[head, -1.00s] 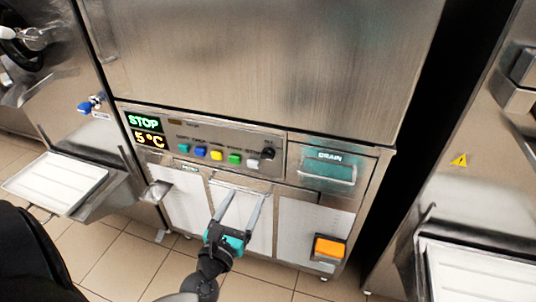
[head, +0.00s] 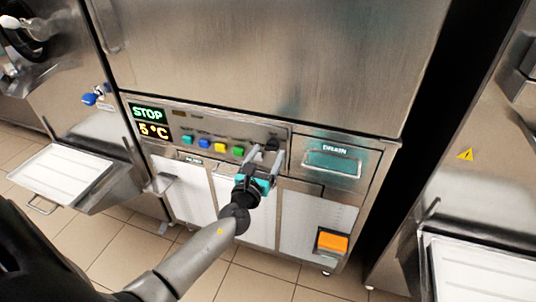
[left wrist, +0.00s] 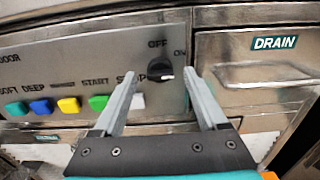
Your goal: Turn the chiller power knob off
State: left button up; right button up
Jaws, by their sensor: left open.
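The black chiller power knob (left wrist: 160,69) shows in the left wrist view between OFF and ON labels, its pale pointer mark facing right, below the ON label. In the head view the knob (head: 272,144) is at the right end of the control panel, just beyond my fingertips. My left gripper (head: 265,155) is open and in front of the panel. In the left wrist view its fingers (left wrist: 163,75) stand to either side of the knob, and I cannot tell whether they touch it. My right gripper is not in view.
Green, yellow, blue and teal buttons (left wrist: 69,105) sit left of the knob. The display (head: 150,121) reads STOP and 5 °C. A DRAIN drawer (head: 333,159) with a handle is right of the panel. A white tray (head: 63,171) sticks out at left.

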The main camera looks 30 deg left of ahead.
pick_arm(q)
jog(key=shift+w+a, duration=0.1)
jog(key=shift+w, duration=0.35)
grip_shut()
dwell(0.4)
